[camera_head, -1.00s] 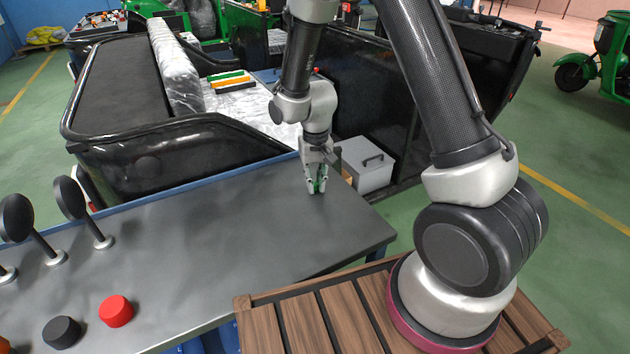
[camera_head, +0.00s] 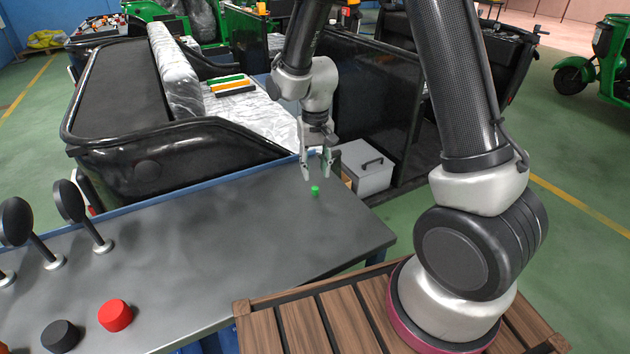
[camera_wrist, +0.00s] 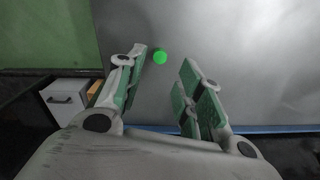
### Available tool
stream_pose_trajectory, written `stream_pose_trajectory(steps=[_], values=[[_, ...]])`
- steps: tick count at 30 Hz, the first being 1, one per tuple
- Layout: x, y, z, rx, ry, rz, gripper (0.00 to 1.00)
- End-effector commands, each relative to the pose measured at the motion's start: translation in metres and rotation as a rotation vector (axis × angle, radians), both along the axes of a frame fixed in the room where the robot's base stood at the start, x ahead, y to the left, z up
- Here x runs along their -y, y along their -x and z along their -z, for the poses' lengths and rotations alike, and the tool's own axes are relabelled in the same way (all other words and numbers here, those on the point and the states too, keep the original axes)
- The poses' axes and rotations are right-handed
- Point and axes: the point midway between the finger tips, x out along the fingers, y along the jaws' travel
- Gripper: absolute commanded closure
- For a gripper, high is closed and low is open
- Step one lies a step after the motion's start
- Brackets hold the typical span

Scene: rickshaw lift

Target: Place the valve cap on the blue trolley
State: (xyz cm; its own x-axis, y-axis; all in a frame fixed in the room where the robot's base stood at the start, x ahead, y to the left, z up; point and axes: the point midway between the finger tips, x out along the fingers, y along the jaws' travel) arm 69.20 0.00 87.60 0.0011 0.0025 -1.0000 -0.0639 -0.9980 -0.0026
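The green valve cap (camera_head: 315,190) stands on the grey top of the blue trolley (camera_head: 230,230), near its far right corner. My gripper (camera_head: 318,167) is open and empty, just above and slightly behind the cap, with its fingers pointing down. In the wrist view the cap (camera_wrist: 160,57) lies beyond the fingertips, nearer the left finger, and touches neither finger. The open gripper (camera_wrist: 165,72) shows with green pads on both fingers.
A red cap (camera_head: 115,315) and a black cap (camera_head: 61,335) sit at the trolley's front left. Round mirrors on stalks (camera_head: 70,200) stand at its left. A black rickshaw body (camera_head: 180,150) and a grey box (camera_head: 366,168) are behind it. The middle of the trolley top is clear.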

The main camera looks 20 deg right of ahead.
Motion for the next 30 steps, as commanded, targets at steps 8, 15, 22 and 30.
stream_pose_trajectory(steps=[8, 15, 22, 30], values=[[0.0, -0.001, -0.05, 0.002, -0.001, 0.0, 0.64], [0.001, 0.001, -0.06, 0.0, 0.0, 0.0, 0.64], [0.034, 0.024, -0.118, 0.069, -0.02, -0.005, 0.64], [0.106, 0.118, -0.213, 0.223, -0.028, -0.028, 0.64]])
